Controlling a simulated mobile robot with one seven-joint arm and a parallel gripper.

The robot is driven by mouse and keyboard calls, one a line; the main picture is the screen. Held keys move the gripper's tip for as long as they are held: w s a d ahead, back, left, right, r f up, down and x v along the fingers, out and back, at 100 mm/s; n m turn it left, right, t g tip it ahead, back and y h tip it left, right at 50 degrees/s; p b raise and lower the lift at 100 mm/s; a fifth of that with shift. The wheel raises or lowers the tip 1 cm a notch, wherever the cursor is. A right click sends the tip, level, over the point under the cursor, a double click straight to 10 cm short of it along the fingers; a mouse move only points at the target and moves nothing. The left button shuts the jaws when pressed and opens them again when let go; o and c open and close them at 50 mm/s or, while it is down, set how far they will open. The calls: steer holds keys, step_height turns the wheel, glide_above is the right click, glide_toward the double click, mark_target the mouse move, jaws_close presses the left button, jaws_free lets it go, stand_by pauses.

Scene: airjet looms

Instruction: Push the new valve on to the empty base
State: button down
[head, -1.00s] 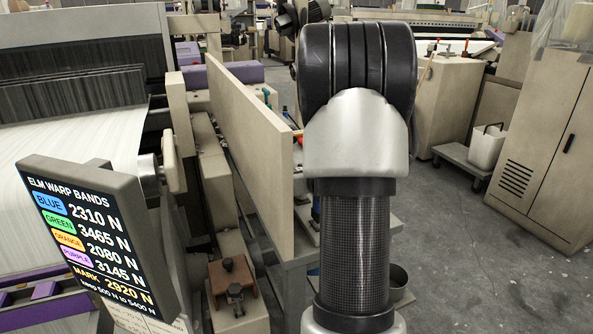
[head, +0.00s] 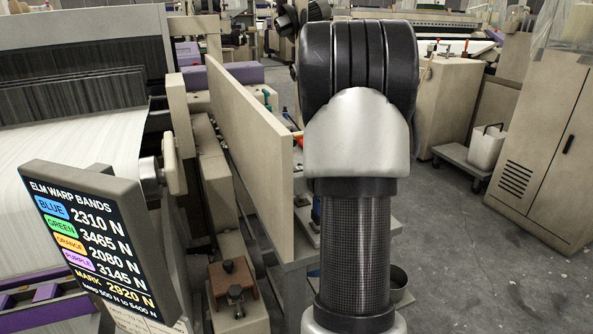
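My arm stands upright in the middle of the head view and hides much of what lies behind it. My gripper is not in view. I cannot make out the new valve or the empty base. Small coloured parts, one of them green (head: 266,97), show behind the beige upright panel (head: 252,150), too small to identify. A blue part (head: 316,212) shows partly beside my arm, low behind the panel's near edge.
A loom with white warp (head: 70,150) fills the left, with a tension screen (head: 100,245) in front. A brown clamp block (head: 233,285) sits low. A beige cabinet (head: 545,130) and a cart with a white bin (head: 487,148) stand right. Grey floor (head: 470,260) there is clear.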

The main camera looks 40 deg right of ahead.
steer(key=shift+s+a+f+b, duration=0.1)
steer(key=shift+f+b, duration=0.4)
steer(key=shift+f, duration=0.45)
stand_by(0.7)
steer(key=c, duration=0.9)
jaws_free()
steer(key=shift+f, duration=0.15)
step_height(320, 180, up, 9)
steer(key=p, duration=0.6)
steer(key=shift+p, duration=0.3)
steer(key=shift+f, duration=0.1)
